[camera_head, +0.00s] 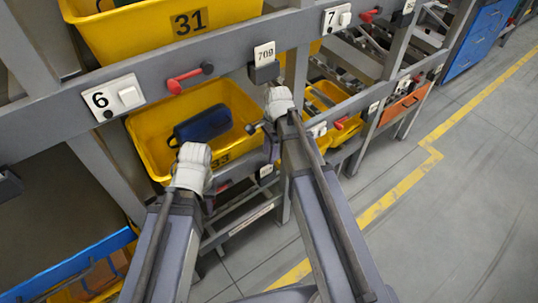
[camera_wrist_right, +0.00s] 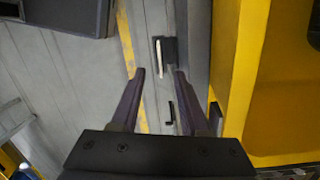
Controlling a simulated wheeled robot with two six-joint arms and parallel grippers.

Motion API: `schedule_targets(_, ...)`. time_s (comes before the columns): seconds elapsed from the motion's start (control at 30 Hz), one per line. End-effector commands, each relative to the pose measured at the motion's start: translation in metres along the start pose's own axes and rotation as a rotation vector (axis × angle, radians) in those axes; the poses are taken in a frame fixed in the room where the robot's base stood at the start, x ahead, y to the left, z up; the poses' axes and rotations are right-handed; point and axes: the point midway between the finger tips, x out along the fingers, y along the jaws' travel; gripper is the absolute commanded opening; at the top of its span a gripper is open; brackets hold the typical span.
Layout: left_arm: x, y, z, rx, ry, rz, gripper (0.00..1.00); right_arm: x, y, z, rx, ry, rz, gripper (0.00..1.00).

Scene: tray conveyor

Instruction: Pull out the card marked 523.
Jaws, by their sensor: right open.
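No card in view can be read as 523. A white card marked 709 (camera_head: 265,54) stands upright in a dark holder on the upper grey rail in the head view. A pale card seen edge-on (camera_wrist_right: 158,57) stands in a dark holder in the right wrist view; its number does not show. My right gripper (camera_wrist_right: 160,73) is open and empty, its fingertips either side of and just short of that holder in the picture. In the head view my right gripper (camera_head: 255,127) is by the rail, below the 709 card. My left gripper (camera_head: 174,141) is near a yellow bin, its fingers mostly hidden.
A yellow bin (camera_head: 246,97) holds a dark blue object (camera_head: 203,124). Bin 31 (camera_head: 226,20) sits above. Plates 6 (camera_head: 113,98) and 7 (camera_head: 337,17) and red handles (camera_head: 184,80) line the rail. Open floor (camera_head: 450,190) lies to the right.

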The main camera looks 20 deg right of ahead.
Motion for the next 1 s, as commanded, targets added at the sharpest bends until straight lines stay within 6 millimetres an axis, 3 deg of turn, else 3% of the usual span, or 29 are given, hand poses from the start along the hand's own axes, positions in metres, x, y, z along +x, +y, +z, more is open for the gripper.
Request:
schedule_targets(0.33,0.011,0.001,-0.001,0.000,0.000,0.000,0.27,0.011,0.000,0.000,-0.001,0.000,0.000,0.45)
schedule_targets(0.8,0.067,0.006,-0.004,0.001,0.000,0.000,0.27,0.068,0.000,0.000,-0.002,0.000,0.000,0.45)
schedule_targets(1.0,0.078,0.007,-0.005,0.001,0.000,0.000,0.27,0.079,0.000,0.000,-0.001,0.000,0.000,0.45)
